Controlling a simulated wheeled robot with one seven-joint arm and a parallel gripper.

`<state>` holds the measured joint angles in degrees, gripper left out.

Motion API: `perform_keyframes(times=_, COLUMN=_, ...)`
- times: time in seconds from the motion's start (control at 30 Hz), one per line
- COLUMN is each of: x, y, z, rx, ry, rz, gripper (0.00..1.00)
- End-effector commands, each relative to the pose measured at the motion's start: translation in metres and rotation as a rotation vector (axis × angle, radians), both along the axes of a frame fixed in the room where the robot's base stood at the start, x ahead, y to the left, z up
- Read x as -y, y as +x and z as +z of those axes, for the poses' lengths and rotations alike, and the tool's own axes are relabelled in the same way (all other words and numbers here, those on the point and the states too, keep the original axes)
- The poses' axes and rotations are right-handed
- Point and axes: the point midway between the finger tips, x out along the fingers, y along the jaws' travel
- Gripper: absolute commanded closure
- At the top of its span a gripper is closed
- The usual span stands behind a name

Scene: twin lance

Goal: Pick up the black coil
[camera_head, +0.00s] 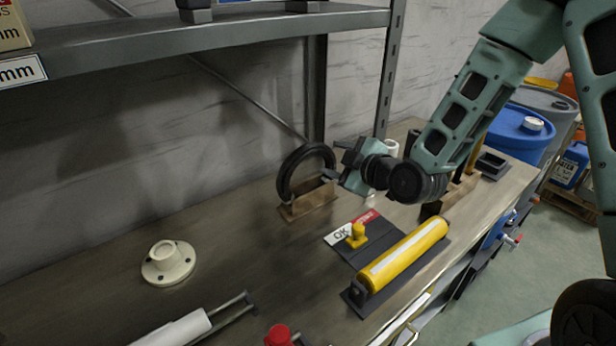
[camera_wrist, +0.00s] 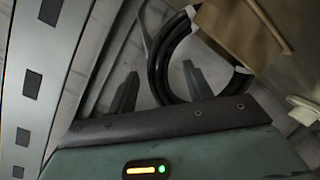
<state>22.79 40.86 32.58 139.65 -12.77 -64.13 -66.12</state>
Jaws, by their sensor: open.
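The black coil (camera_head: 284,176) is a thick ring standing upright in a brown wooden holder (camera_head: 296,211) on the workbench near the wall. My gripper (camera_head: 334,160) is at the coil's right side, with its fingers pointing toward it. In the wrist view, my gripper's two fingers (camera_wrist: 160,70) are apart, and the coil's curved edge (camera_wrist: 155,75) shows between them. The holder (camera_wrist: 235,30) is at the upper right there. I cannot tell whether the fingers touch the coil or how deep it lies between them.
A grey shelf (camera_head: 200,38) overhangs the back of the bench, with an upright post (camera_head: 389,75) behind my gripper. A yellow cylinder (camera_head: 405,256) and an OK-marked plate (camera_head: 341,236) lie in front. A cream flange (camera_head: 168,263) sits left. The bench between flange and holder is clear.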

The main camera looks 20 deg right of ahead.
Motion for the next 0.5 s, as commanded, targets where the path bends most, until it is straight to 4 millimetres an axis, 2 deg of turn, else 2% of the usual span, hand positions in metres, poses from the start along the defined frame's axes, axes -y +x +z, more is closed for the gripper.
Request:
perform_keyframes(times=0.3, x=-0.015, y=0.034, z=-0.006, rx=-0.002, ry=0.002, rz=-0.002, gripper=0.49)
perform_keyframes(times=0.5, x=-0.020, y=0.046, z=-0.011, rx=0.001, ry=0.001, rz=-0.002, gripper=0.49)
